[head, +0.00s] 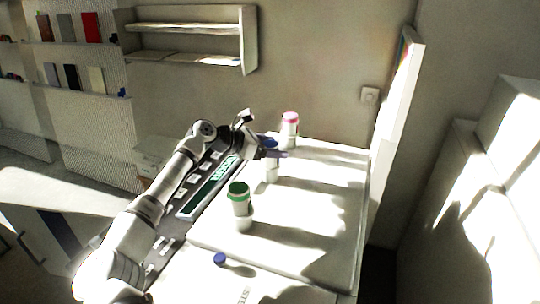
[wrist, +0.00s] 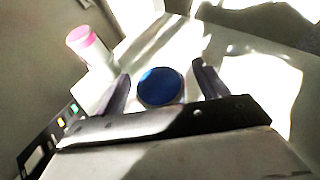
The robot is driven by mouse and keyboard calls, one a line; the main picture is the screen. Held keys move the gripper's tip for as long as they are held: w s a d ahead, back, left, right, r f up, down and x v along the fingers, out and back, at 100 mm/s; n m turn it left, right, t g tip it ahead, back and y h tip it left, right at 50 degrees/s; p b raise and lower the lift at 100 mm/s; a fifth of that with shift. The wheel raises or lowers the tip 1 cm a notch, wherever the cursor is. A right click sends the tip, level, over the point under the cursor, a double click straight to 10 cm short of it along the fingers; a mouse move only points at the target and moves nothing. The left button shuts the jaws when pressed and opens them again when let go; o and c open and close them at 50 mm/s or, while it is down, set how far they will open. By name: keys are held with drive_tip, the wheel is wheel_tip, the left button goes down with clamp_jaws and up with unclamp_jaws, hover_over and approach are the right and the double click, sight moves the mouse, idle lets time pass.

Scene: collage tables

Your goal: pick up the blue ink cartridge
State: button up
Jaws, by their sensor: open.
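The blue ink cartridge (head: 270,175) is a white cylinder with a blue top, standing upright on the white table. In the head view my gripper partly hides its upper part. In the wrist view its round blue top (wrist: 160,86) lies between the two fingers. My gripper (head: 275,148) is open at the cartridge's top, with one finger on each side; the wrist view also shows the gripper (wrist: 160,85). I cannot tell whether the fingers touch it.
A pink-topped cartridge (head: 290,130) stands behind, also in the wrist view (wrist: 92,50). A green-topped cartridge (head: 240,205) stands nearer, and a small blue disc (head: 220,259) lies in front. The table's (head: 315,195) right part is clear. A tall panel (head: 395,110) edges the right.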

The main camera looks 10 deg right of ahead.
drive_tip(key=shift+w+d+f, duration=0.1)
drive_tip(key=shift+d+f, duration=0.2)
drive_tip(key=shift+d, duration=0.25)
drive_tip(key=c, duration=1.1)
drive_tip(key=shift+c, duration=0.2)
drive_tip(key=shift+r, duration=0.15)
